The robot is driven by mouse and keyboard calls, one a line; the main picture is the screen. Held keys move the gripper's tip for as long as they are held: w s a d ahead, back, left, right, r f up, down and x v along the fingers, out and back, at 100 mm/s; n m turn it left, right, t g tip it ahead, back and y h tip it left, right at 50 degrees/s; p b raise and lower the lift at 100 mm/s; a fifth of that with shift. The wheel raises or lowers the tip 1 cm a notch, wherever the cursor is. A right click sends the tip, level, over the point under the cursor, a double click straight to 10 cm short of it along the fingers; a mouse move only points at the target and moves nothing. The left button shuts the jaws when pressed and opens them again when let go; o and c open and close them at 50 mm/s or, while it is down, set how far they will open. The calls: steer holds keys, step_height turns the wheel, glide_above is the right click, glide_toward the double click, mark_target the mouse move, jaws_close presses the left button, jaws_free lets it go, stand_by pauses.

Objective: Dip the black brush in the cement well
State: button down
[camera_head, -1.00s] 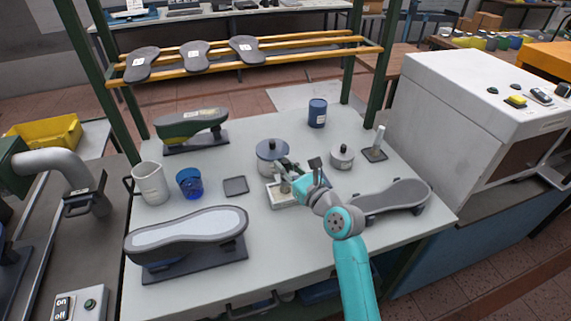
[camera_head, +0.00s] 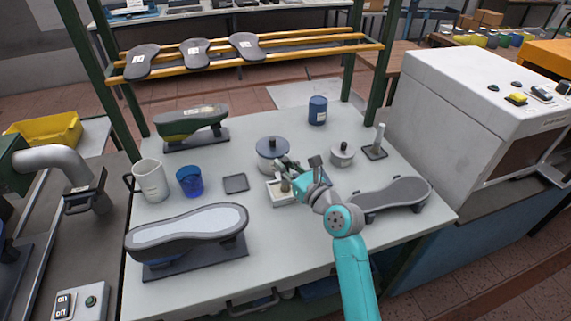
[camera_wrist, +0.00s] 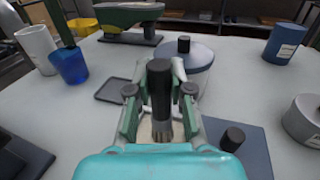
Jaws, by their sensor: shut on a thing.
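My gripper (camera_wrist: 160,92) is shut on the black brush (camera_wrist: 159,80), which stands roughly upright between the fingers, bristles down. In the head view my gripper (camera_head: 288,178) is over a small pale open-topped box (camera_head: 284,199), which looks like the cement well. The bristles (camera_wrist: 163,131) are low, at or just above the box; my gripper hides whether they touch anything inside.
A lidded grey pot (camera_head: 272,153) stands close behind my gripper. A smaller lidded pot (camera_head: 342,156) and a blue can (camera_head: 317,111) are to the right. A dark square dish (camera_head: 236,184), a blue cup (camera_head: 190,182) and a white mug (camera_head: 151,182) are left.

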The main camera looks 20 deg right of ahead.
steer(key=shift+f, duration=0.35)
stand_by(0.7)
steer(key=shift+r, duration=3.55)
steer(key=shift+s, duration=0.1)
